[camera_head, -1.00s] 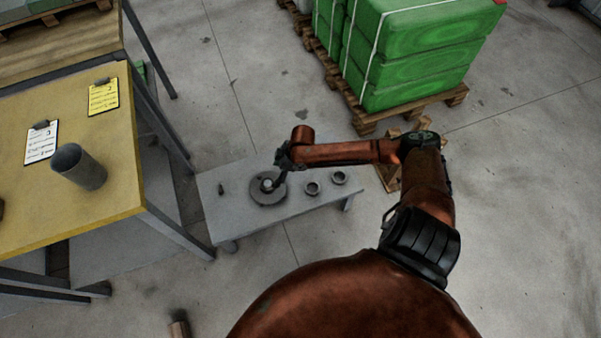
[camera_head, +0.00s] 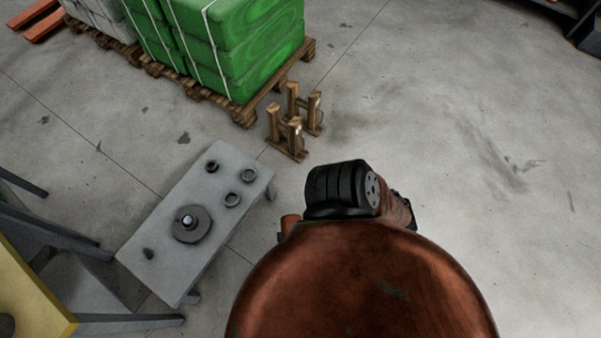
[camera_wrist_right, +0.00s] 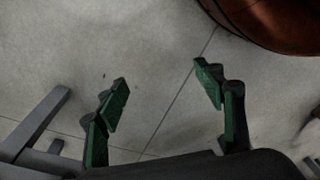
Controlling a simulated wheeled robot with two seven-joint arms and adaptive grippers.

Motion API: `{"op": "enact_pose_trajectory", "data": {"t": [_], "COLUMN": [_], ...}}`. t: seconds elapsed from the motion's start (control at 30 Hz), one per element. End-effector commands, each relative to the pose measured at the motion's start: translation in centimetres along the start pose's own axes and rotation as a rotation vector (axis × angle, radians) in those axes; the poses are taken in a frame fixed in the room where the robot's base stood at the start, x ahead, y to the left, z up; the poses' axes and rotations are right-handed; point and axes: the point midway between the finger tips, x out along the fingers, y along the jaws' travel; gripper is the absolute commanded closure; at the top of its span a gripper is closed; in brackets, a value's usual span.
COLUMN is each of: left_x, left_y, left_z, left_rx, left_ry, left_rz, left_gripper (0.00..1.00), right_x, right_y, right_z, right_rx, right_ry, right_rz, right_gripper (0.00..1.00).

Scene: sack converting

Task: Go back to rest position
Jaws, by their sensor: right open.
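My right gripper (camera_wrist_right: 160,80) shows in the right wrist view with its two green-padded fingers spread apart and nothing between them. Bare concrete floor lies beyond the fingertips. In the head view my right arm is folded close to my body, and its gripper is hidden there. My left gripper is in neither view. A low grey table (camera_head: 165,262) stands to the left of my body.
A pallet (camera_head: 247,112) with green sacks (camera_head: 245,50) stands at the back. Small wooden stands (camera_head: 288,136) are on the floor before it. A yellow-topped table (camera_head: 30,295) is at lower left. The floor (camera_head: 470,150) on the right is clear.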

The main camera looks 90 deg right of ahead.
Motion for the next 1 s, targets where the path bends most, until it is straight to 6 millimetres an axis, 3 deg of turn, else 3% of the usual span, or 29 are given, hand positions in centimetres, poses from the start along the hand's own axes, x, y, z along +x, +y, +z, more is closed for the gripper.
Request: {"op": "enact_pose_trajectory", "data": {"t": [0.03, 0.1, 0.2, 0.83, 1.0], "left_x": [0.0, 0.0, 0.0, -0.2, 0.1], "left_y": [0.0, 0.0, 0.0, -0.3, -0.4], "left_z": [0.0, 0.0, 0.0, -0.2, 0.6], "left_rx": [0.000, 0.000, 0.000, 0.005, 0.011], "left_ry": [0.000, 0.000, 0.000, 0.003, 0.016], "left_rz": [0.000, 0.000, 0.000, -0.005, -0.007], "left_gripper": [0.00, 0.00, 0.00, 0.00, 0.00], "right_x": [0.4, 0.7, 0.9, 0.9, 1.1], "right_y": [-0.7, -1.0, -1.2, -1.3, -1.4], "right_z": [2.6, 5.0, 6.8, 7.0, 7.7], "right_rx": [0.031, 0.056, 0.071, 0.070, 0.062], "right_ry": [-0.037, -0.072, -0.099, -0.102, -0.087], "right_rz": [0.007, 0.020, 0.030, 0.032, 0.035], "right_gripper": [0.38, 0.38, 0.38, 0.38, 0.38]}}
